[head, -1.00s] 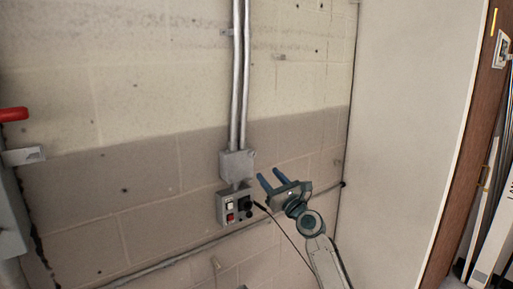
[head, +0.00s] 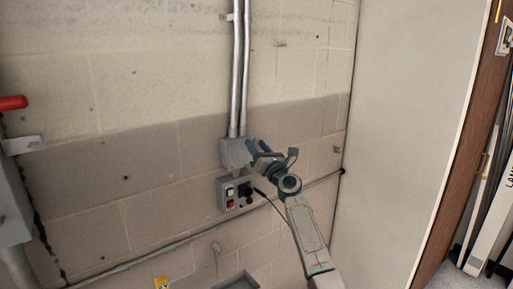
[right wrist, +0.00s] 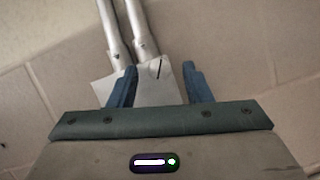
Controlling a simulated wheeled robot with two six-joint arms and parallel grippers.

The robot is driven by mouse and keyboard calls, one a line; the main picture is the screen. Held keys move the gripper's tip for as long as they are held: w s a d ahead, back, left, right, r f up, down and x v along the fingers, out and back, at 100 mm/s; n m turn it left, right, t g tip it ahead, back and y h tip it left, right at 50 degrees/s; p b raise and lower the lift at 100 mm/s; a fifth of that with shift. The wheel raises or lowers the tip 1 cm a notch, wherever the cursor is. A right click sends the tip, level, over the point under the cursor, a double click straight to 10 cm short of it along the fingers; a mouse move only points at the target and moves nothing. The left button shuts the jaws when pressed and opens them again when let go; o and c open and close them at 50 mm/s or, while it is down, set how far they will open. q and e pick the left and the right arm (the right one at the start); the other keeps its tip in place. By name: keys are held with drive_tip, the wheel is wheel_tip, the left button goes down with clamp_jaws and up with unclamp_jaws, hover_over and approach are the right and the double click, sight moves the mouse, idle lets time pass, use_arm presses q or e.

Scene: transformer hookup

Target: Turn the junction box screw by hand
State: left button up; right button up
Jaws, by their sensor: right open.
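The grey junction box (head: 231,153) is on the wall at the lower end of two metal conduits. My right gripper (head: 257,145) is at the box's right side in the head view, its blue fingers apart and empty. In the right wrist view the junction box (right wrist: 152,92) shows between and beyond the fingers of the right gripper (right wrist: 160,77). A short dark line (right wrist: 159,70) marks the box face between the fingers; I cannot tell whether it is the screw's slot. I cannot see whether the fingers touch the box. My left gripper is out of view.
A control box (head: 225,196) with a red button and a black cable hangs below the junction box. A horizontal pipe (head: 183,241) runs along the lower wall. A grey tray (head: 237,282) and a yellow item (head: 161,283) show at the bottom. A red handle (head: 12,103) is at far left.

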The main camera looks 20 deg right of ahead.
drive_tip(key=shift+w+a+r, duration=0.1)
drive_tip(key=shift+w+r, duration=0.05)
drive_tip(key=shift+w, duration=0.2)
drive_tip(key=shift+c, duration=0.3)
